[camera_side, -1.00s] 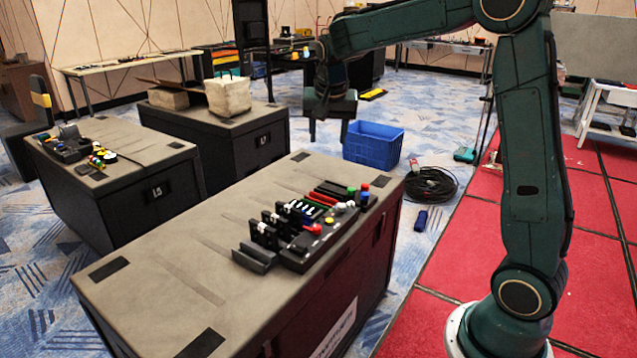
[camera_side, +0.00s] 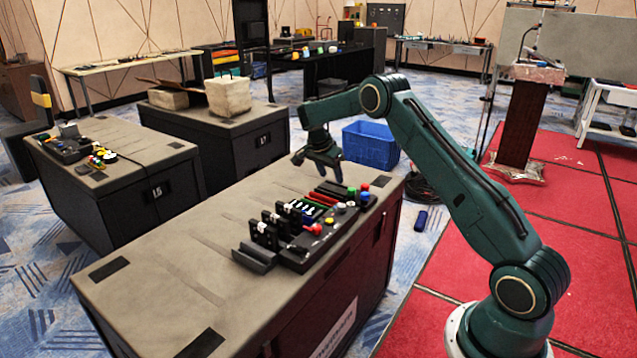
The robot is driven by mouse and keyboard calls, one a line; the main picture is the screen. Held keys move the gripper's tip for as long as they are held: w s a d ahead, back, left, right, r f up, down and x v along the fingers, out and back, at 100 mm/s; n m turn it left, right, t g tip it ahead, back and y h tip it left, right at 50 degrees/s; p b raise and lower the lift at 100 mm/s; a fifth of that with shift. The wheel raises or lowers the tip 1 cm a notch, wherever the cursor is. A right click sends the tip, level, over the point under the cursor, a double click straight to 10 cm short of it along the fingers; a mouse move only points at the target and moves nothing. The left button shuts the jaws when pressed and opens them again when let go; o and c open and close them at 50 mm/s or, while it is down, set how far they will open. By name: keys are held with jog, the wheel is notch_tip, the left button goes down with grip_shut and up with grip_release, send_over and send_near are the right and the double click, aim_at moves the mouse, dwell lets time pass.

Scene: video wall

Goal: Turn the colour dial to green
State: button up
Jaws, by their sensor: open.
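A black control panel (camera_side: 292,262) lies on top of the near dark cabinet (camera_side: 170,285). It carries several coloured knobs and buttons: a red knob (camera_side: 314,229), a yellow one (camera_side: 329,221), a pale one (camera_side: 341,207), and green (camera_side: 351,191), red (camera_side: 364,187) and blue (camera_side: 364,197) caps at its far right end. I cannot tell which of these is the colour dial or where it points. My gripper (camera_side: 318,173) is open and empty. It points down above the far edge of the cabinet top, behind and above the panel's far end, apart from the controls.
Upright black modules (camera_side: 265,235) stand along the panel's near left part. A blue crate (camera_side: 371,146) sits on the floor behind the cabinet. Another cabinet (camera_side: 115,190) with small devices stands at the left. The cabinet top left of the panel is mostly clear.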

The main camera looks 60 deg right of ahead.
aim_at(341, 205)
jog(key=shift+d+f, duration=0.3)
jog(key=shift+f, duration=0.25)
jog(key=shift+f, duration=0.1)
jog(key=x, duration=1.3)
jog(key=shift+d+f, duration=0.15)
jog(key=shift+f, duration=0.1)
jog(key=c, duration=1)
jog(key=shift+o, duration=0.2)
